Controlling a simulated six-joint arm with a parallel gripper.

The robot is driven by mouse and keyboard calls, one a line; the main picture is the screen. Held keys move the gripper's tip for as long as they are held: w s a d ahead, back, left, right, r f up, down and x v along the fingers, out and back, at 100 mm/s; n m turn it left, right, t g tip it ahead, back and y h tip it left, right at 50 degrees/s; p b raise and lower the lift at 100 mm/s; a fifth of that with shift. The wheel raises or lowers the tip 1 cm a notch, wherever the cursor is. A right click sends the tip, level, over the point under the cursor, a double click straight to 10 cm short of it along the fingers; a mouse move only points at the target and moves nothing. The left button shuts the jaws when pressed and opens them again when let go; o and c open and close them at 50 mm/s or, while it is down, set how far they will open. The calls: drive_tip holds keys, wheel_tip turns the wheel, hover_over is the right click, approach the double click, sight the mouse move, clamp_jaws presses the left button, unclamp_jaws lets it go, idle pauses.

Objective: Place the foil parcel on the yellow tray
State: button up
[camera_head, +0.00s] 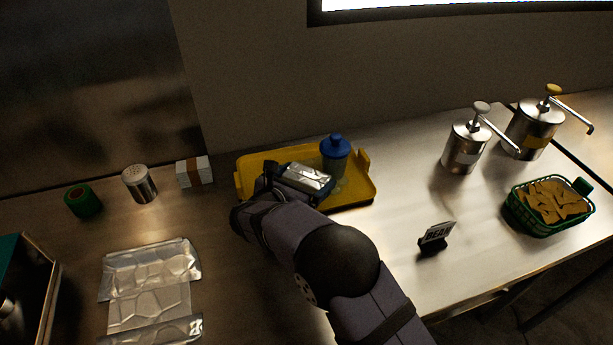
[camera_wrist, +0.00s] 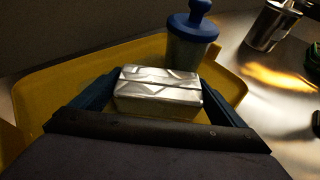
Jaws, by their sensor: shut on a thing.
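The foil parcel (camera_head: 306,177) is a small silver block. My gripper (camera_head: 293,183) is shut on it, with one blue finger at each side of the parcel (camera_wrist: 158,90) in the wrist view. The yellow tray (camera_head: 256,163) lies on the counter against the back wall, and its rim (camera_wrist: 62,57) also shows in the wrist view. The parcel is over the tray's area, in front of a blue-lidded cup (camera_head: 335,155) standing on the tray. I cannot tell whether the parcel's underside touches the tray. My arm hides the tray's front left part.
Foil sheets (camera_head: 150,290) lie at the left front. A green roll (camera_head: 83,201), a shaker (camera_head: 139,184) and a white stack (camera_head: 194,172) stand left of the tray. Pump canisters (camera_head: 466,146), a green chip basket (camera_head: 548,205) and a small sign (camera_head: 436,236) are at right.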

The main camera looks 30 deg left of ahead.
drive_tip(key=shift+f, duration=0.15)
drive_tip(key=o, duration=0.9)
drive_tip(key=shift+s+r, duration=0.1)
drive_tip(key=shift+r, duration=0.15)
drive_tip(key=b+v, duration=0.2)
drive_tip(key=v, duration=0.9)
drive_tip(key=shift+s+r, duration=0.2)
drive_tip(key=shift+s, duration=0.15)
